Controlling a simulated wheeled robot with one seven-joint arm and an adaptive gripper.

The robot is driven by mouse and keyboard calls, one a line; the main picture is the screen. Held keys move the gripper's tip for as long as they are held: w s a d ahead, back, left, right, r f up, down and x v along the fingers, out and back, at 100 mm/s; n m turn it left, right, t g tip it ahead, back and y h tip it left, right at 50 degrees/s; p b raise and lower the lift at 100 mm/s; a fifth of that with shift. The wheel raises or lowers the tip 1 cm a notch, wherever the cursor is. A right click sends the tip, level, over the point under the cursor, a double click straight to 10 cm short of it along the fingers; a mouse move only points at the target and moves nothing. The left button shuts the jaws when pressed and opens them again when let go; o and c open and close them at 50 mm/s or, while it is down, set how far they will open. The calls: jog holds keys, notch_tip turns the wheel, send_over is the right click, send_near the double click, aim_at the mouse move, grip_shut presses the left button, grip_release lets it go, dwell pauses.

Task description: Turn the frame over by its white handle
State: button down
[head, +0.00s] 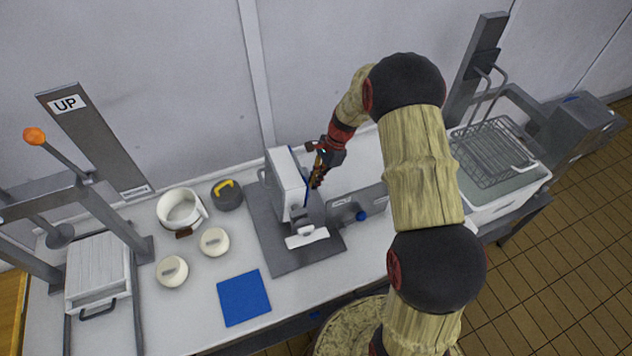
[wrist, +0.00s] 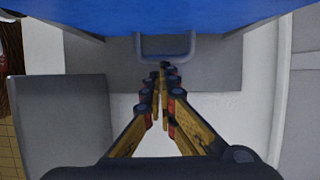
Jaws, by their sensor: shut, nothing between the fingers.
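The frame (head: 283,182), a white box-like piece with a blue face on its right side, stands on edge on a dark grey mat (head: 270,232). In the wrist view its blue face (wrist: 160,18) fills the top. A U-shaped handle (wrist: 190,50) sticks out from that face and looks pale grey in shadow. My gripper (head: 316,180) is at the right of the frame, beside the blue face. In the wrist view the gripper (wrist: 163,72) is shut and empty, its fingertips at the handle's outer bar. I cannot tell whether they touch it.
A grey fixture with a blue knob (head: 361,215) stands right of the frame. A wire basket (head: 495,152) is at right.

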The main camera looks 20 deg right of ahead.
jog(key=shift+a+f+y+b, duration=0.2)
jog(key=shift+f+y+b, duration=0.25)
jog(key=shift+f+y, duration=0.15)
jog(key=shift+a+f+y+b, duration=0.4)
jog(key=shift+f+y+b, duration=0.4)
jog(key=shift+y, duration=0.2)
jog(key=shift+a+f+y+b, duration=0.8)
jog(key=shift+f+y, duration=0.1)
jog(key=shift+y, duration=0.3)
jog(key=shift+a+f+y+b, duration=0.7)
jog(key=shift+a+y, duration=0.2)
jog(key=shift+y, duration=0.3)
jog(key=shift+a+f+y+b, duration=0.2)
jog(key=shift+a+y+b, duration=0.1)
jog(key=shift+a+y, duration=0.3)
jog(key=shift+a+f+y+b, duration=0.2)
jog(key=shift+a+y+b, duration=0.1)
jog(key=shift+a+y, duration=0.25)
jog(key=shift+b+x, duration=0.35)
jog(key=shift+x, duration=1.15)
jog(key=shift+a+r+y, duration=0.1)
jog(key=shift+a+y, duration=0.5)
jog(key=shift+y, duration=0.15)
jog(key=shift+a+r, duration=0.15)
jog(key=shift+a, duration=0.55)
